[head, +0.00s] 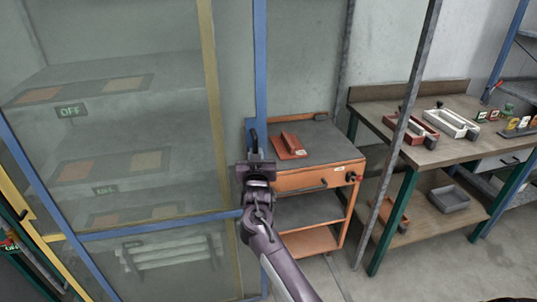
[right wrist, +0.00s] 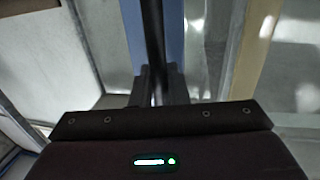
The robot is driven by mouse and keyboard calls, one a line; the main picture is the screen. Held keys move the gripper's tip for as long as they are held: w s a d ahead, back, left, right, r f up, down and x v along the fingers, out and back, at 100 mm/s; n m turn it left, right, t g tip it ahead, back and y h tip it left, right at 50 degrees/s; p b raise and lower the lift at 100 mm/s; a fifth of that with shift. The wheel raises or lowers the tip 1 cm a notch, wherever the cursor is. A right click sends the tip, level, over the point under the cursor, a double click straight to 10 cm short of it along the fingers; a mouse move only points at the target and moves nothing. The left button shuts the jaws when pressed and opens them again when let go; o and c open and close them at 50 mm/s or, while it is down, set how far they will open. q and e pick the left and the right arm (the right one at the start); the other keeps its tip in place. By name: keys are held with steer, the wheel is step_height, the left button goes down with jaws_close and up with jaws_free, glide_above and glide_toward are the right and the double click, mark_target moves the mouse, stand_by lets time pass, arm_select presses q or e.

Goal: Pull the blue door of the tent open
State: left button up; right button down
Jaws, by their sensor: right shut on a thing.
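The tent's blue door (head: 160,228) has a blue frame around clear panels and fills the left half of the head view. Its blue upright (head: 260,60) also shows in the right wrist view (right wrist: 172,35). A black vertical handle (head: 254,140) sits on that upright. My right gripper (head: 256,162) is shut on the handle, which shows as a dark bar (right wrist: 152,40) running between the fingers (right wrist: 158,85) in the right wrist view. The fingers hide part of the handle. I cannot tell whether the door stands slightly ajar. My left gripper is not in view.
An orange cart (head: 350,168) with a grey top stands right of the door, close behind my right arm. A grey post (head: 398,140) rises before a wooden workbench (head: 465,150) holding trays. Floor is clear at lower right.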

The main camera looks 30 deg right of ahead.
steer(key=shift+w+a, duration=0.2)
steer(key=shift+a, duration=0.5)
steer(key=c, duration=1.5)
jaws_free()
steer(key=b+v, duration=0.1)
steer(key=v, duration=0.7)
steer(key=shift+b, duration=0.35)
steer(key=shift+w+d, duration=0.1)
